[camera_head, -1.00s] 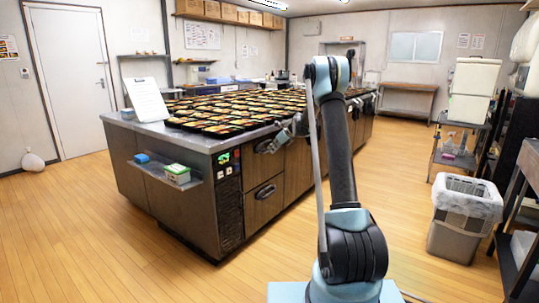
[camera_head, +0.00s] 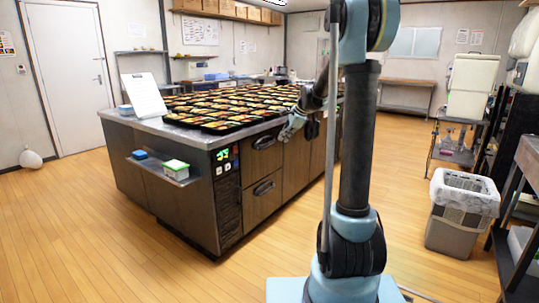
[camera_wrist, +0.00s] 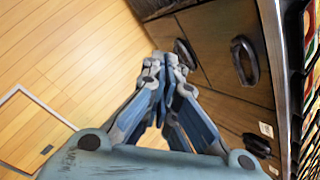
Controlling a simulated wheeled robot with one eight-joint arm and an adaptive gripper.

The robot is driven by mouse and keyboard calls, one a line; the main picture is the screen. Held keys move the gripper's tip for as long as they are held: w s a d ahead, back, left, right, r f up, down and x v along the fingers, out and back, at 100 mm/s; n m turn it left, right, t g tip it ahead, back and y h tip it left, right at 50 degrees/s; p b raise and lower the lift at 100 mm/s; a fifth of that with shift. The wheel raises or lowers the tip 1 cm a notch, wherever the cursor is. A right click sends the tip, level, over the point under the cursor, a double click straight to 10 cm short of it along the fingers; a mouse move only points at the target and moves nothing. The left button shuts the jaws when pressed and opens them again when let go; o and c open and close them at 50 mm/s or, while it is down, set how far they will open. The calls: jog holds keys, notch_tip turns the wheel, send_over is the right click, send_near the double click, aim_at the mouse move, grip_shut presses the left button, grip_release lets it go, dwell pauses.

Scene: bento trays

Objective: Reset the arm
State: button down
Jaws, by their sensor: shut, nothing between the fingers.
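My gripper (camera_head: 291,130) is beside the long counter's drawer front in the head view, just below the worktop edge. In the wrist view my gripper (camera_wrist: 165,62) is shut, with its blue-grey fingers together and nothing between them. It points past the wooden drawer fronts toward the floor. My arm stands upright in the right half of the head view and hides part of the counter and the back wall.
The counter (camera_head: 190,134) carries many filled bento trays (camera_head: 215,123) and a tilted white sheet (camera_head: 143,95). Drawer handles (camera_wrist: 245,60) stick out near my gripper. A waste bin (camera_head: 459,213) and a shelf cart (camera_head: 450,153) stand at right. Open floor (camera_head: 80,230) lies at left.

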jog(key=s+d+f+n+g+h, duration=0.1)
jog(key=s+d+n, duration=0.25)
jog(key=s, duration=0.95)
jog(key=s+d+n+h, duration=0.1)
jog(key=s+d+n, duration=0.3)
jog(key=s, duration=1)
jog(key=s+d+f+n+h, duration=0.1)
jog(key=s+f+n, duration=0.3)
jog(key=s, duration=0.6)
jog(key=s+d+f+n+g+h, duration=0.1)
jog(key=s+d+f+n, duration=0.2)
jog(key=s+f+n, duration=0.2)
jog(key=s+f, duration=0.3)
jog(key=s, duration=0.2)
jog(key=shift+s+d+h, duration=0.15)
jog(key=shift+s+h, duration=0.05)
jog(key=shift+h, duration=0.2)
